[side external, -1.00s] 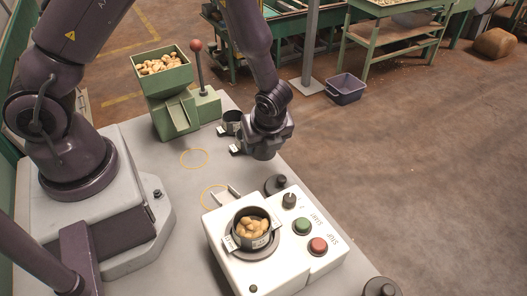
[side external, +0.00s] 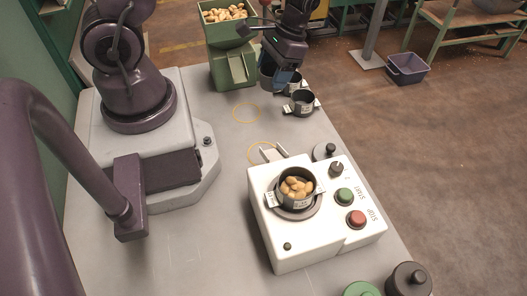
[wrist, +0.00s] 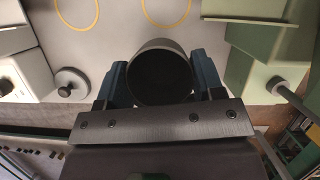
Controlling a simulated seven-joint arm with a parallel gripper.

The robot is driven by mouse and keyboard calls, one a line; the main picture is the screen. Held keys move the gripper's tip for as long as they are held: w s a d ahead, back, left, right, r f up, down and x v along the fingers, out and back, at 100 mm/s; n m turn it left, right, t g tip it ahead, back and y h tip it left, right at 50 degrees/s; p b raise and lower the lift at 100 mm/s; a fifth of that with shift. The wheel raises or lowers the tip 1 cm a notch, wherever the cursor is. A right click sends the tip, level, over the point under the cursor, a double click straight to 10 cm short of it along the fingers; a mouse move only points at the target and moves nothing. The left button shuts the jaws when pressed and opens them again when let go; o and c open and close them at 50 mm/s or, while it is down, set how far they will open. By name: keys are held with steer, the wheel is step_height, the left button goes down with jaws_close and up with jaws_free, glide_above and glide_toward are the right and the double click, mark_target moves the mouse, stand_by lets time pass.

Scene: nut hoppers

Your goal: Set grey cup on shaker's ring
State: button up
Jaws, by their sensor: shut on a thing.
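My gripper (side external: 281,76) is near the green hopper at the back of the table. Its blue fingers (wrist: 160,85) are shut on a plain grey cup (wrist: 160,48), which is empty-looking and dark inside. In the side view the cup (side external: 266,73) shows partly, behind the near finger; its height above the table is hard to judge. The white shaker (side external: 268,230) stands at the front. Its grey ring (side external: 297,213) surrounds the base of a dark cup (side external: 297,197) with white tabs, filled with nuts.
The green hopper (side external: 221,35) holds nuts. Yellow circles (side external: 245,113) mark clear table.

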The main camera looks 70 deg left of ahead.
steer(key=n+h, duration=0.1)
steer(key=n, duration=0.2)
steer(key=shift+w, duration=0.2)
steer(key=n, duration=0.2)
steer(key=h, duration=0.1)
steer(key=shift+w+d+r+n+t, duration=0.1)
steer(key=shift+w+d+n+t, duration=0.15)
steer(key=shift+n+t, duration=0.15)
steer(key=shift+w+d+n+t+h, duration=0.3)
steer(key=shift+w+n, duration=0.05)
steer(key=shift+n, duration=0.65)
steer(key=shift+w+d+r+n+h, duration=0.2)
steer(key=shift+d+n+h, duration=0.1)
steer(key=shift+n, duration=0.2)
steer(key=shift+d+f+n, duration=0.1)
steer(key=shift+d+n, duration=0.1)
steer(key=shift+n, duration=0.1)
steer(key=s+d+f, duration=0.1)
steer(key=s+d, duration=0.1)
steer(key=s+d+f, duration=0.2)
steer(key=d, duration=0.1)
steer(key=s+d+f, duration=0.2)
steer(key=d, duration=0.1)
steer(key=shift+s+f, duration=0.15)
steer(key=s+d+f, duration=0.2)
steer(key=d, duration=0.1)
steer(key=shift+s+f, duration=0.1)
steer(key=shift+f, duration=0.25)
